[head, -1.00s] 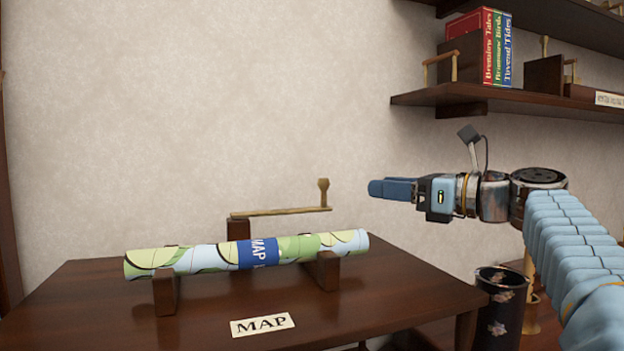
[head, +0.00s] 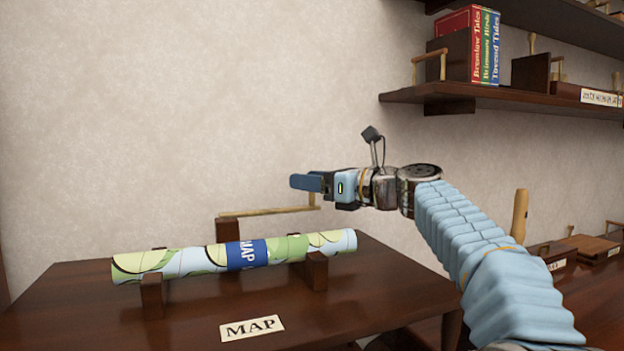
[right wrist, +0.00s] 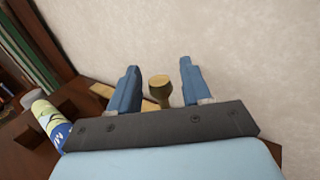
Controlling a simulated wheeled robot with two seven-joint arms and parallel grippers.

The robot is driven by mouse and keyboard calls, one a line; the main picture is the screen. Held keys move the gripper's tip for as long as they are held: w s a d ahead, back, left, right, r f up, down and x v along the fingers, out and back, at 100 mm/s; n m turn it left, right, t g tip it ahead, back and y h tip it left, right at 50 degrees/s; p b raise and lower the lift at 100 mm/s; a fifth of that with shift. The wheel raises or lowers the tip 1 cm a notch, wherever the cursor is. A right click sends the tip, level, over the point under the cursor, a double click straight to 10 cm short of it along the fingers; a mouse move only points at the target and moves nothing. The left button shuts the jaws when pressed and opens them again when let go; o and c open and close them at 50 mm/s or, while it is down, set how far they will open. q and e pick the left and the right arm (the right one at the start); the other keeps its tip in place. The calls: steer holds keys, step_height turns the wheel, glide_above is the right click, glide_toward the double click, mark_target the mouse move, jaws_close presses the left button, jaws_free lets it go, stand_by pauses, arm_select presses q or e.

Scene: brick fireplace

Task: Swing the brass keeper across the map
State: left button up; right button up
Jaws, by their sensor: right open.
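The rolled map (head: 190,262) lies across two wooden cradles on a dark table; its end also shows in the right wrist view (right wrist: 52,122). The brass keeper (head: 268,212) is a flat bar behind the map, running from a wooden post (head: 229,234) at its left to an upright knob at its right end. My right gripper (head: 306,182) is at the knob end, its fingers hiding the knob's top in the head view. In the right wrist view, the brass knob (right wrist: 160,90) stands between the two open blue fingers, with gaps on both sides. My left gripper is out of view.
A MAP label (head: 252,328) lies at the table's front. A wall shelf (head: 480,97) with books (head: 483,45) is at the upper right. Lower shelf pieces (head: 580,245) stand at the right. The plain wall is close behind the keeper.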

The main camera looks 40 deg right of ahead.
steer(key=shift+c, duration=0.5)
jaws_close()
steer(key=shift+s, duration=0.15)
